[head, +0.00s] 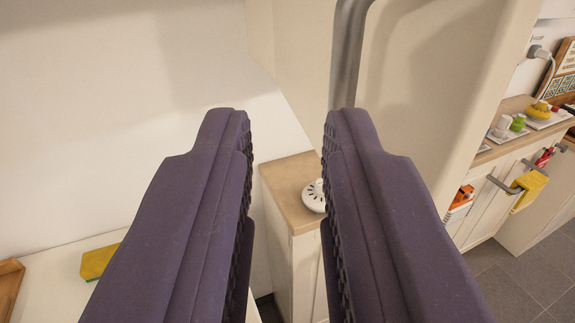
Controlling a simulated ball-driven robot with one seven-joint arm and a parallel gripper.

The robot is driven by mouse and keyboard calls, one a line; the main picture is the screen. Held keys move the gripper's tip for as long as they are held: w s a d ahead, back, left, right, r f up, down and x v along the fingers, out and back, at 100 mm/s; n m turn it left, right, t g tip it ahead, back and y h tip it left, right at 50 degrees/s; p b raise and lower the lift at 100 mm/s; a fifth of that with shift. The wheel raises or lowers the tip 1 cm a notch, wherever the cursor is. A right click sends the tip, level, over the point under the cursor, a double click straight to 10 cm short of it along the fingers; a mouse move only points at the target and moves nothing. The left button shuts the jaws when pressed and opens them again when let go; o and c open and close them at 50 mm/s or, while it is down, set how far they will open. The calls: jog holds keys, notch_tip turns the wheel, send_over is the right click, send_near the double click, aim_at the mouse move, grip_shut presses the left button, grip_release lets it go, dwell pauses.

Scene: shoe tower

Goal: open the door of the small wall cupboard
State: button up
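The wall cupboard's cream side panel (290,50) hangs at the top middle, and its door (440,100) faces right. A thick grey metal handle (347,50) curves along the door near its left edge. My gripper (288,125) has two dark purple ribbed fingers, spread wide apart with nothing between them. The right fingertip overlaps the lower end of the handle in the picture and hides it. I cannot tell whether they touch. The left fingertip is in front of the white wall, left of the handle. Whether the door is fully closed cannot be told.
A low cabinet with a wooden top (290,180) stands below, bearing a white round object (314,196). At right, a counter (495,145) holds small items; a yellow cloth (528,190) hangs there. A yellow sponge (97,262) lies at lower left. Grey floor (520,275) is clear.

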jog(key=shift+s+d, duration=0.25)
jog(key=shift+s, duration=0.1)
jog(key=shift+w+d, duration=0.1)
dwell(0.3)
jog(key=s, duration=0.7)
jog(key=shift+s+d+p, duration=0.15)
jog(key=shift+s+p, duration=0.15)
jog(key=shift+s, duration=0.1)
jog(key=shift+f, duration=0.1)
